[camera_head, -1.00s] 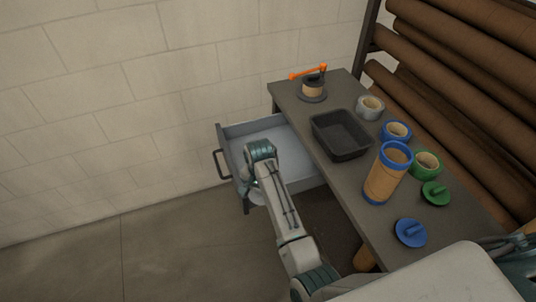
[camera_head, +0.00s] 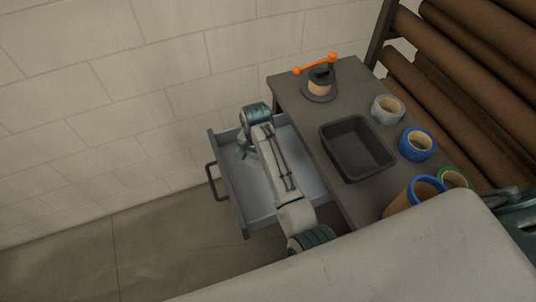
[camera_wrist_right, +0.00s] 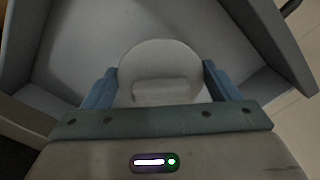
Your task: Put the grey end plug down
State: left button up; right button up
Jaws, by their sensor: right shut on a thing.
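The grey end plug (camera_wrist_right: 158,58) is a pale disc with a blocky grip, seen in the right wrist view. My right gripper (camera_wrist_right: 160,88) is shut on it, with a blue finger on either side. Plug and gripper are over the pale floor of the open drawer (camera_wrist_right: 75,45); I cannot tell whether the plug touches that floor. In the head view the drawer (camera_head: 229,190) is pulled out at the left of the table, and my arm reaches into it, hiding the plug. My left gripper does not show.
On the table (camera_head: 292,108) stand a black tray (camera_head: 338,167), an orange-handled device (camera_head: 320,80), a grey-ended roll (camera_head: 388,109), a blue-ended roll (camera_head: 417,144) and a green-ended roll (camera_head: 455,177). A taller blue-ended roll (camera_head: 427,187) is partly hidden by my arm. Brown rolls fill a rack (camera_head: 440,100).

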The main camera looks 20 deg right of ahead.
jog(key=shift+w+d+f, duration=0.1)
jog(key=shift+w+f, duration=0.2)
jog(key=shift+f, duration=0.35)
jog(key=p, duration=0.1)
send_over(259, 176)
notch_tip(259, 176, down, 4)
jog(key=shift+s+f, duration=0.1)
jog(key=shift+s, duration=0.05)
notch_tip(259, 176, down, 4)
jog(key=shift+r, duration=0.1)
jog(key=shift+f, duration=0.2)
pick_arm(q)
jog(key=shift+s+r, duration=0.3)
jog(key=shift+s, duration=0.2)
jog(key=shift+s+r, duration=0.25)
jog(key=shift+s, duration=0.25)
pick_arm(e)
jog(key=o, duration=0.9)
jog(key=shift+o, duration=0.2)
jog(key=shift+r, duration=0.1)
jog(key=shift+r, duration=0.15)
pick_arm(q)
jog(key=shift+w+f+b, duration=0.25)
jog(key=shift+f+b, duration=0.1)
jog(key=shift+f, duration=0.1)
pick_arm(e)
notch_tip(259, 176, up, 12)
jog(key=shift+f, duration=0.1)
